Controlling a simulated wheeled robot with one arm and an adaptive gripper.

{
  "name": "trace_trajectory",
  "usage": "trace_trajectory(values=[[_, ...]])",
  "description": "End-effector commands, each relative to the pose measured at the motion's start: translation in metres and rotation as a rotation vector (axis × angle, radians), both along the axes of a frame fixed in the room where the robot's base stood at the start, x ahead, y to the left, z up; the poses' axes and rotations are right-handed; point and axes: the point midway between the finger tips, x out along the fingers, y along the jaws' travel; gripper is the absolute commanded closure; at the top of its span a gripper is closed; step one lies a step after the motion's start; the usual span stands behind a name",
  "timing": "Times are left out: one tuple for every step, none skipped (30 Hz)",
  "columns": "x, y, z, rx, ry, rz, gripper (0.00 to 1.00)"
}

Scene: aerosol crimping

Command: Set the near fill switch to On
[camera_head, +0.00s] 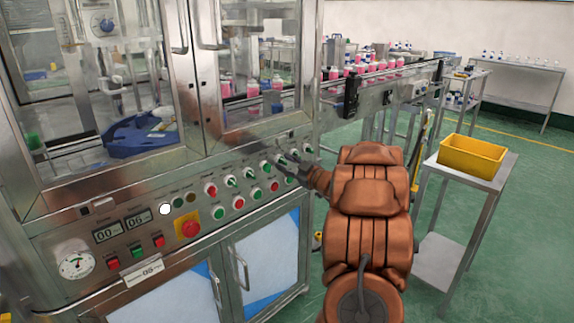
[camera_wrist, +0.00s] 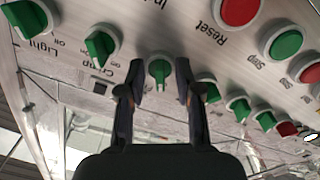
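A green rotary switch (camera_wrist: 160,70) sits between the fingers of my gripper (camera_wrist: 159,78) in the wrist view. Its ridge looks about upright in that picture. The fingers stand one on each side, with a visible gap to the switch, so the gripper is open. Its label is hidden, so I cannot tell whether it is the near fill switch. In the head view, my gripper (camera_head: 287,163) is at the right part of the machine's control panel, partly covering the upper row of switches there.
A switch marked Crimp (camera_wrist: 102,44) and one marked Light (camera_wrist: 30,20) are to the left in the wrist view. A yellow bin (camera_head: 472,156) stands on a side table.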

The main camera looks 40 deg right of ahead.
Motion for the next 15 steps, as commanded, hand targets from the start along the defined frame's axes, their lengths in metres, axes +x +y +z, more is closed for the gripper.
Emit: trace_trajectory(values=[[-0.0001, -0.0001, 0.0001, 0.0, 0.0, 0.0, 0.66], [-0.0001, -0.0001, 0.0001, 0.0, 0.0, 0.0, 0.66], [-0.0001, -0.0001, 0.0001, 0.0, 0.0, 0.0, 0.66], [-0.0002, -0.0001, 0.0001, 0.0, 0.0, 0.0, 0.67], [-0.0002, -0.0001, 0.0001, 0.0, 0.0, 0.0, 0.7], [-0.0002, -0.0002, 0.0001, 0.0, 0.0, 0.0, 0.74], [-0.0002, -0.0001, 0.0001, 0.0, 0.0, 0.0, 0.77], [-0.0002, -0.0001, 0.0001, 0.0, 0.0, 0.0, 0.8], [-0.0003, -0.0002, 0.0, 0.0, 0.0, 0.0, 0.84], [-0.0003, -0.0002, 0.0, 0.0, 0.0, 0.0, 0.88], [-0.0003, -0.0002, 0.0001, 0.0, 0.0, 0.0, 0.91], [-0.0003, -0.0002, 0.0, 0.0, 0.0, 0.0, 0.95], [-0.0003, -0.0002, 0.0, 0.0, 0.0, 0.0, 0.98], [-0.0003, -0.0002, 0.0, 0.0, 0.0, 0.0, 1.0], [-0.0003, -0.0002, 0.0, 0.0, 0.0, 0.0, 1.0]])
